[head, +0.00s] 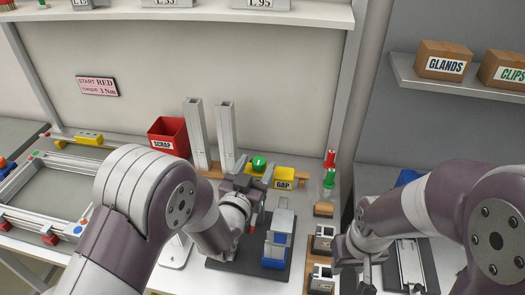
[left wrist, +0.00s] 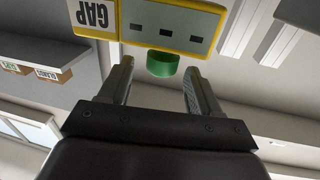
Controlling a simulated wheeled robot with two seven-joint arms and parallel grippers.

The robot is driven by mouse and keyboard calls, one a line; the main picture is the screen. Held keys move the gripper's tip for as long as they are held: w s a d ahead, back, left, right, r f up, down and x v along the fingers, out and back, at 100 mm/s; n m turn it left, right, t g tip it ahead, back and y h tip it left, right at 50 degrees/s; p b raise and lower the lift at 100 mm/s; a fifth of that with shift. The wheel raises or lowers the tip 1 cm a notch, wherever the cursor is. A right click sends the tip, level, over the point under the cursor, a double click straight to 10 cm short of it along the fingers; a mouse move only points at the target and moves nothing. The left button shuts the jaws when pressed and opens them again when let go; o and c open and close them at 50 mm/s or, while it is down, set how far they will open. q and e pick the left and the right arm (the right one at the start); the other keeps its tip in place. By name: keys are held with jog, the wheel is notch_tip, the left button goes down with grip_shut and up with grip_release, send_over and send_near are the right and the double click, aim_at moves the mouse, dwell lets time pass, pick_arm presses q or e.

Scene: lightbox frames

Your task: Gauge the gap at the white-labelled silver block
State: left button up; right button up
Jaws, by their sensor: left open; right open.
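A green round knob (head: 259,162) stands by the yellow GAP holder (head: 284,174) at the back of the bench. My left gripper (head: 254,170) is open, its fingers pointing at the knob. In the left wrist view the green piece (left wrist: 163,64) lies just beyond and between the open fingertips (left wrist: 157,75), not gripped, beside the slotted yellow holder (left wrist: 170,22). Two small silver blocks, a rear one (head: 323,238) and a front one (head: 321,277), sit right of the dark plate; pale faces show, but lettering is unreadable. My right gripper (head: 368,278) is open and empty beside them.
A silver and blue fixture (head: 279,240) stands on a dark plate (head: 233,262). A red SCRAP bin (head: 169,136) and two upright metal profiles (head: 227,134) stand behind. A frame (head: 38,192) lies left.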

aim_at(262, 159)
pick_arm(q)
jog(key=x, duration=0.4)
jog(key=shift+a+f, duration=0.1)
jog(key=shift+f, duration=0.05)
jog(key=shift+w+p, duration=0.25)
jog(key=shift+p, duration=0.1)
jog(key=shift+d, duration=0.2)
pick_arm(e)
jog(key=shift+w+r, duration=0.1)
jog(key=shift+r, duration=0.4)
pick_arm(q)
jog(key=shift+w, duration=0.1)
pick_arm(e)
jog(key=shift+w, duration=0.1)
